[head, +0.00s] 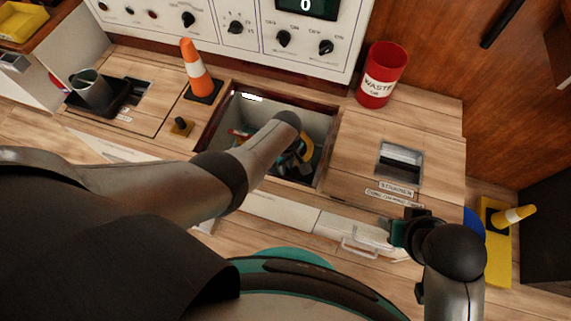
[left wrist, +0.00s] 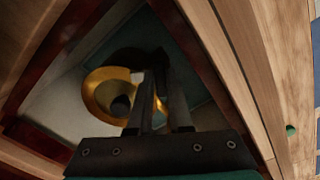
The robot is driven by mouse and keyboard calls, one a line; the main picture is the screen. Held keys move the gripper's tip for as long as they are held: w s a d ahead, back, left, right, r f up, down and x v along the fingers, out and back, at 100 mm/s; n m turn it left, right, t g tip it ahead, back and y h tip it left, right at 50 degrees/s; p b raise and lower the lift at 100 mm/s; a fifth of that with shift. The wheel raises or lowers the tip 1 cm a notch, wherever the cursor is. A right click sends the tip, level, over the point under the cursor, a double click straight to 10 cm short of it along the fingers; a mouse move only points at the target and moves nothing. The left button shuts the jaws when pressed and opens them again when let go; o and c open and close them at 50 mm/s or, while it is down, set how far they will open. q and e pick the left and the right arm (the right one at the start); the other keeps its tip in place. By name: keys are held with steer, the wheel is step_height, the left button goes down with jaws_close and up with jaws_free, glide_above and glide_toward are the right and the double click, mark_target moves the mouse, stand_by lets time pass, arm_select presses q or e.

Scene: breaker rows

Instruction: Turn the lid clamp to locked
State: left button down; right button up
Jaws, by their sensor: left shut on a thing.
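A small dark knob on a brass base (head: 181,126), which looks like the lid clamp, stands on the wooden top just left of an open bin (head: 314,121). My left arm reaches down into this bin. My left gripper (left wrist: 163,100) is shut on a yellow ring-shaped thing (left wrist: 101,91) low inside the bin. In the head view my left forearm hides most of the fingers, and part of the yellow thing (head: 304,166) shows beside them. My right gripper (head: 397,232) hangs near the front edge at the right, by a drawer handle; its finger gap cannot be made out.
An orange and white cone (head: 196,68) stands behind the knob. A red waste bin (head: 382,75) stands right of the opening. A dark tray with a grey cup (head: 90,88) is at the left. The control panel (head: 214,24) borders the back.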

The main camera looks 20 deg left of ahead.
arm_select(q)
steer(key=n, duration=0.4)
steer(key=shift+w, duration=0.1)
steer(key=shift+n, duration=1.1)
steer(key=c, duration=0.8)
jaws_free()
steer(key=shift+c, duration=0.2)
steer(key=shift+r, duration=0.1)
